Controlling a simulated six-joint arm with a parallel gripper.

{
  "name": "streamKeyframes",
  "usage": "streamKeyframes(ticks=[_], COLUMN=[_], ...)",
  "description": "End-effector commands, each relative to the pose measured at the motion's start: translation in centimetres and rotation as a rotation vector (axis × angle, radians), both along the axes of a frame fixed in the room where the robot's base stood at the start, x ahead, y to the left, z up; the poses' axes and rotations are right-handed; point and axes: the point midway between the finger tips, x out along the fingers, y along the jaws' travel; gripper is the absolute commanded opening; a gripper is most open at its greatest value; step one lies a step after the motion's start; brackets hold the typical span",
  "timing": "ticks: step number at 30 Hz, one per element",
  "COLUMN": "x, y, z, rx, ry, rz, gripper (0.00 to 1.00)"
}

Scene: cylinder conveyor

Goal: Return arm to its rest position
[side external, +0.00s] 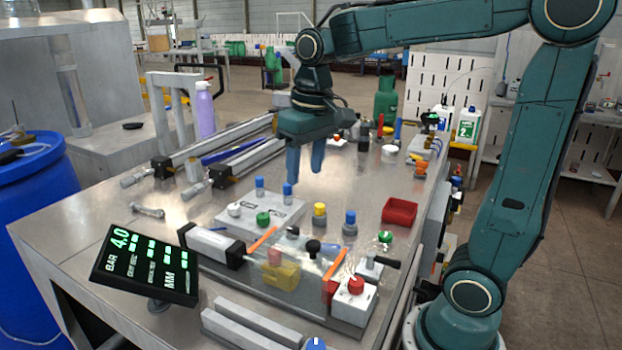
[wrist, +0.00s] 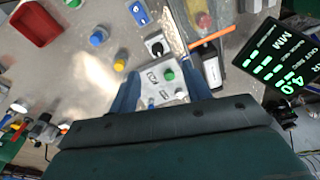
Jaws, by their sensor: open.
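My gripper (side external: 304,176) hangs from my teal arm above the steel table, with its two blue fingers apart and nothing between them. Its fingertips point down and are clear of the tabletop, above and behind a light grey plate (side external: 283,222) with blue, green and white pegs. In the wrist view the two fingers of my gripper (wrist: 160,82) show apart, with this plate (wrist: 160,88) seen below and between them.
A clear-walled cylinder unit with a yellow block (side external: 280,278) stands at the front. A tilted display (side external: 145,265) reads 4.0 BAR. A red tray (side external: 399,211) lies at right. Rails (side external: 235,145) and a purple bottle (side external: 205,110) stand at the back left. A blue drum (side external: 40,220) is beside the table.

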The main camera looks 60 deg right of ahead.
Motion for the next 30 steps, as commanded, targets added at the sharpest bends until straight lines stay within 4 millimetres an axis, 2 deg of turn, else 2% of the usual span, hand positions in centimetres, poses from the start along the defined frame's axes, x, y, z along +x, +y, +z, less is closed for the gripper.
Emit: streamKeyframes(ticks=[9, 18, 24, 30], x=[-5.7, -10.5, -12.6, -13.3], y=[2.1, 3.4, 3.9, 4.0], z=[0.4, -0.8, -1.9, -2.3], rx=[-0.023, -0.043, -0.052, -0.056], ry=[-0.15, -0.286, -0.349, -0.373], rz=[0.092, 0.174, 0.214, 0.228], gripper=[0.48, 0.48, 0.48, 0.48])
